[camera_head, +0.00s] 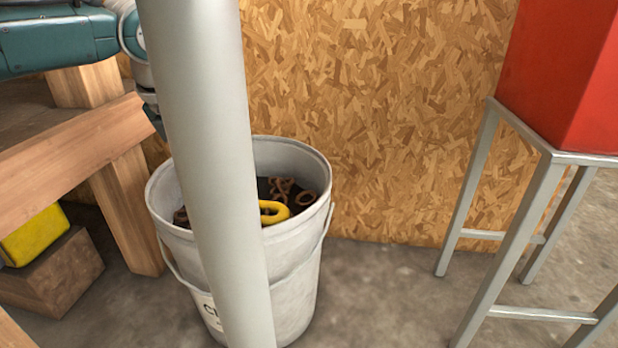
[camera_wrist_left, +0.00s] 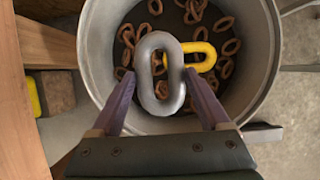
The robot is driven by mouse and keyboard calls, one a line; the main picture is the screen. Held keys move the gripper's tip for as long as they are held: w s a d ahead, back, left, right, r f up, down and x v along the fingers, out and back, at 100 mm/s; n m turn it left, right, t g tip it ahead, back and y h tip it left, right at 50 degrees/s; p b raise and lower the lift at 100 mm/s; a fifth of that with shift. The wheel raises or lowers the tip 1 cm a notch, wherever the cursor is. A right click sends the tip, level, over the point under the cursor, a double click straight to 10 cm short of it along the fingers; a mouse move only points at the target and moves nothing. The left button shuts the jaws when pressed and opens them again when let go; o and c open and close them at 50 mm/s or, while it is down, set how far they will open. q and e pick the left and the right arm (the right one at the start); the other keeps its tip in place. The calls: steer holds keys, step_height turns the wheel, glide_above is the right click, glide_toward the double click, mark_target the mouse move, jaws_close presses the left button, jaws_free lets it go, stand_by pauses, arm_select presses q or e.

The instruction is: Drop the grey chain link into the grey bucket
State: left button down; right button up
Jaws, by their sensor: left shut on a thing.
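The grey chain link (camera_wrist_left: 143,74) is held between the two fingers of my left gripper (camera_wrist_left: 160,88), which is shut on it. In the left wrist view the link is over the open mouth of the grey bucket (camera_wrist_left: 100,70). The height of the link above the bucket's contents cannot be told. The bucket also shows in the head view (camera_head: 300,262), standing on the floor, partly hidden behind a pale grey column. In the head view the left gripper and the link are hidden. My right gripper is in neither view.
In the bucket lie a yellow link (camera_head: 276,211) and several rusty brown links (camera_wrist_left: 226,24). A wooden bench (camera_head: 75,150) stands to the left. A red box on a grey metal stand (camera_head: 473,190) is to the right. A chipboard wall (camera_head: 370,120) is behind.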

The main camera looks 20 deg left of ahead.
arm_select(q)
step_height(320, 180, down, 7)
steer(key=b, duration=0.4)
steer(key=shift+w+f+b, duration=0.1)
steer(key=shift+f+b, duration=0.05)
steer(key=shift+b, duration=0.2)
steer(key=shift+f, duration=0.3)
jaws_free()
